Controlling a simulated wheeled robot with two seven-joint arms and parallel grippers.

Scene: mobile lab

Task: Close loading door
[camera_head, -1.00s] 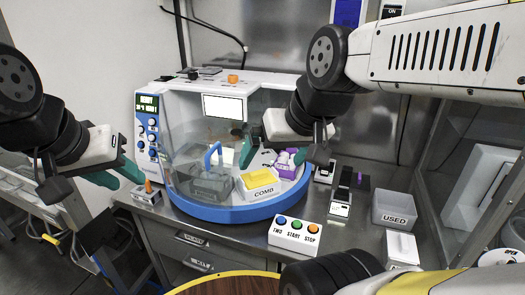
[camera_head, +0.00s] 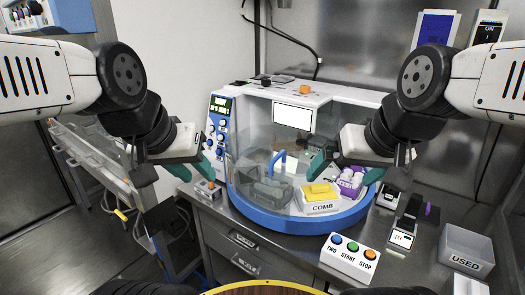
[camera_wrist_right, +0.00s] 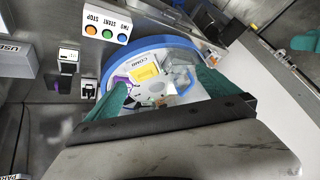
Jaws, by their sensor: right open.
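The white machine (camera_head: 330,92) with a blue curved base rim (camera_head: 290,224) stands on the counter. Its clear curved loading door (camera_head: 258,185) with a blue handle (camera_head: 277,160) sits across the left part of the front; the right part is open. My right gripper (camera_head: 346,170) is open and empty at this opening, above the yellow-topped COMB box and right of the handle. In the right wrist view its green fingers (camera_wrist_right: 165,92) are spread over the machine's interior. My left gripper (camera_head: 160,172) is left of the machine, apart from it; its fingers look spread and empty.
Inside are the COMB box (camera_head: 320,205) and a purple rack (camera_head: 351,181). A button box (camera_head: 349,258), small devices (camera_head: 402,236) and a USED bin (camera_head: 466,250) stand at the right. A small orange-knobbed box (camera_head: 208,192) is by the machine's left edge.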

